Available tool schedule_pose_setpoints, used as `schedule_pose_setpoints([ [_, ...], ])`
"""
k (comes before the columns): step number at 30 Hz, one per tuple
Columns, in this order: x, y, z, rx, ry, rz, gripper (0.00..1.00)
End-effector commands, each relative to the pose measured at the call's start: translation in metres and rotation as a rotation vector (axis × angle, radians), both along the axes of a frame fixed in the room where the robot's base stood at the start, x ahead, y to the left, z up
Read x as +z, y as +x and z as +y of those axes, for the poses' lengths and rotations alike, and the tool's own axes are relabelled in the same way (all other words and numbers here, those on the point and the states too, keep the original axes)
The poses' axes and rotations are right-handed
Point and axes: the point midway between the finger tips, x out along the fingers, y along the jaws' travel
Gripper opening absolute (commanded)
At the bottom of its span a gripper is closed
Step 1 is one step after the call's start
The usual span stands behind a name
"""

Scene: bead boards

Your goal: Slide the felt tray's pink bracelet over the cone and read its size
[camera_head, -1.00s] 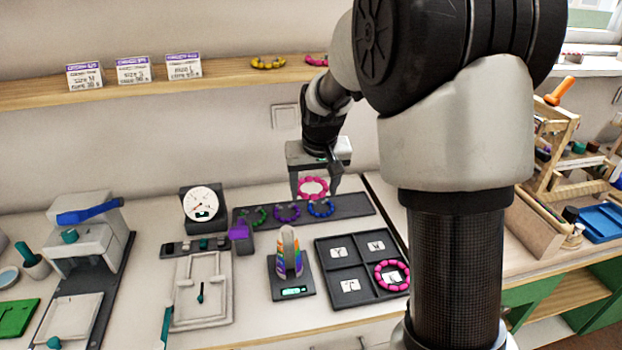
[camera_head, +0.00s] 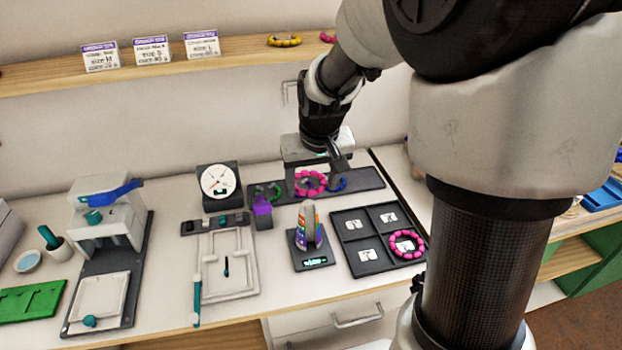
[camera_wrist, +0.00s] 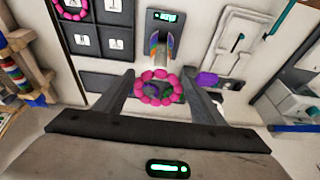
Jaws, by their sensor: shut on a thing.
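The bracelet also hangs between the fingers in the wrist view (camera_wrist: 154,88). The striped sizing cone (camera_head: 308,228) stands on a dark base with a lit green display (camera_head: 315,261), whose text is too small to read. The cone is in front of the held bracelet and apart from it.
A four-part sorting tray (camera_head: 353,242) with letter cards is right of the cone; another pink bracelet (camera_head: 407,244) lies in its front right compartment. A purple object (camera_head: 262,205), a dial gauge (camera_head: 217,181) and a white board (camera_head: 228,263) stand to the left.

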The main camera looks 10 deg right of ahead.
Motion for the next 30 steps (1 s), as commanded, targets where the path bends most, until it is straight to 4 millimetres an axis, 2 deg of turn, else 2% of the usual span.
schedule_pose_setpoints([
  [24,-0.084,0.000,0.000,0.000,0.000,0.002,0.38],
  [30,-0.098,0.000,0.000,0.000,0.000,0.001,0.38],
])
